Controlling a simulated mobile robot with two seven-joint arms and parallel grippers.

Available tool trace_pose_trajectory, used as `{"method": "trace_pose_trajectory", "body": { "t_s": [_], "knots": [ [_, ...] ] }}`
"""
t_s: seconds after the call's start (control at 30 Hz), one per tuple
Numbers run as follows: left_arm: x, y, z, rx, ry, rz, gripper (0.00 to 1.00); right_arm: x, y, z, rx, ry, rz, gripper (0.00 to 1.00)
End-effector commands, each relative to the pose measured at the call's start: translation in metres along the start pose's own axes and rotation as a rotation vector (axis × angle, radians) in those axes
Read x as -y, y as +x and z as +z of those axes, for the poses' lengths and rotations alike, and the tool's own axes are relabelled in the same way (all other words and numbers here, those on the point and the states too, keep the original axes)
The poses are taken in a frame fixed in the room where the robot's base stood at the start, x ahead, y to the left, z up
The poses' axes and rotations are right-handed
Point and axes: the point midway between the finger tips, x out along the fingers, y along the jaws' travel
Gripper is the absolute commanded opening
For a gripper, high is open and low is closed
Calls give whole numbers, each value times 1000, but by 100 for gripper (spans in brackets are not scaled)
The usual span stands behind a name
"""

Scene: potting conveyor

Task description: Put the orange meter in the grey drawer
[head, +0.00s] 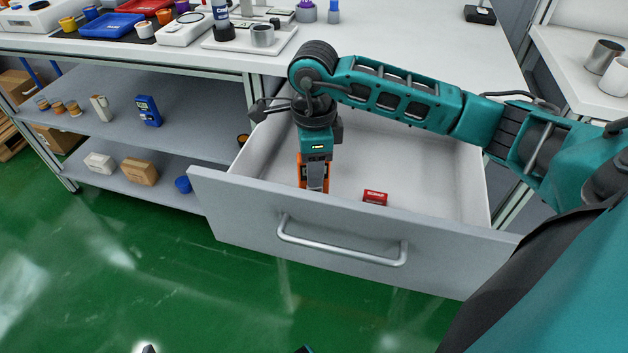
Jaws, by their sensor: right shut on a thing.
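The grey drawer (350,230) is pulled open below the white table; its white inside shows. My right arm reaches over it from the right, and my right gripper (316,180) points down inside the drawer near its front left. The right gripper is shut on the orange meter (303,172), which is mostly hidden behind the gripper. I cannot tell whether the meter touches the drawer floor. My left gripper is not clearly in view.
A small red box (375,197) lies in the drawer, right of the gripper. The bar handle (340,245) is on the drawer front. A shelf at left holds a blue device (148,110) and small boxes. Trays and cups stand on the table (420,40). The green floor is clear.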

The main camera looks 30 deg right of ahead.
Motion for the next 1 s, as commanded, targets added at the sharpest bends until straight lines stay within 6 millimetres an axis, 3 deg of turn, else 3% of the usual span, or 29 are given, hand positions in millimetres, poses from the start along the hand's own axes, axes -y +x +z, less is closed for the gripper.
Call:
{"method": "trace_pose_trajectory", "body": {
  "t_s": [0.23,0.63,0.67,0.9,1.0],
  "knots": [
    [-1,6,7,-2,-8,-1,43,-1,37,0,-2,0,3,0],
    [-1,7,10,-1,-7,0,43,0,43,0,-1,-1,0,0],
    [-1,7,10,0,-7,0,43,0,43,0,-1,-1,1,37],
    [0,6,8,-1,-2,0,43,0,42,0,-1,0,1,60],
    [0,6,8,-1,0,1,43,0,42,0,-1,0,1,62]
  ]
}}
